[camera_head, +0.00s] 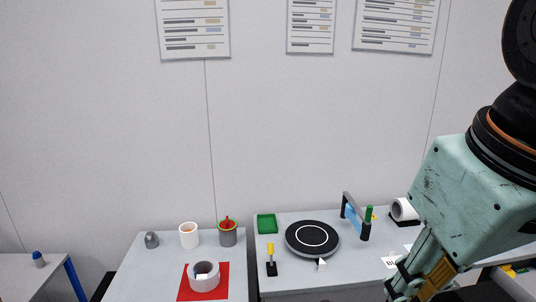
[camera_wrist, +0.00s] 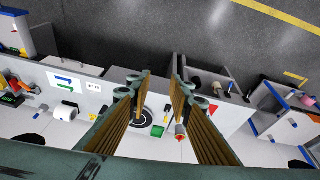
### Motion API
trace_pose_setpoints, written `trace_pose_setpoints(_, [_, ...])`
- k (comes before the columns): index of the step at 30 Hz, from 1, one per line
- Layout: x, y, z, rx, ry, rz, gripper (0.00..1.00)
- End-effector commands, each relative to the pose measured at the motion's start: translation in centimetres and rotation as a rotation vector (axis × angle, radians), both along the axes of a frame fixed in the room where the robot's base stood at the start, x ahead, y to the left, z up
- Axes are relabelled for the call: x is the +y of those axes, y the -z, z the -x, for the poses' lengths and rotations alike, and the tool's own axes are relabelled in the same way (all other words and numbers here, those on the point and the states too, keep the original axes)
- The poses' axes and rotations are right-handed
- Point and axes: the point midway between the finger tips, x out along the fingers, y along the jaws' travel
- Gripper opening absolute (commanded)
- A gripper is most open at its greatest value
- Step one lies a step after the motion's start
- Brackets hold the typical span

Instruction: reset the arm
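My gripper (camera_wrist: 161,88) shows in the wrist view with its two fingers spread apart. Nothing is between the fingertips, and benches and floor show well beyond them. In the head view my gripper (camera_head: 420,282) hangs at the lower right below the pale green wrist housing, its tips cut off or hidden at the bottom edge. It is in front of the right part of the bench (camera_head: 290,281) and hides some of it. It is not seen touching anything.
A black turntable (camera_head: 312,238), a green tray (camera_head: 267,224) and a blue-panelled frame (camera_head: 354,216) stand on the bench. The left bench (camera_head: 142,282) holds a white ring (camera_head: 204,283) on a red mat (camera_head: 223,291), and cups. Grey floor (camera_wrist: 200,35) lies open.

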Motion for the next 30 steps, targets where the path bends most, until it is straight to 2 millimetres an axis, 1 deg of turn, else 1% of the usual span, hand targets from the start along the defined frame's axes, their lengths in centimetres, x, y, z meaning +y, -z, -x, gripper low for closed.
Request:
trace_pose_setpoints(1, [-0.3, 0.3, 0.9, -0.005, 0.034, -0.009, 0.19])
trace_pose_setpoints(3, [-0.5, 0.6, 1.9, -0.01, 0.079, -0.021, 0.19])
trace_pose_setpoints(6, [-0.7, 1.0, 3.0, -0.014, 0.131, -0.036, 0.19])
trace_pose_setpoints(10, [-1.0, 1.4, 3.9, -0.019, 0.177, -0.049, 0.19])
trace_pose_setpoints(15, [-1.0, 1.6, 4.3, -0.02, 0.198, -0.056, 0.19])
trace_pose_setpoints(30, [-1.0, 1.6, 4.3, -0.02, 0.196, -0.055, 0.19])
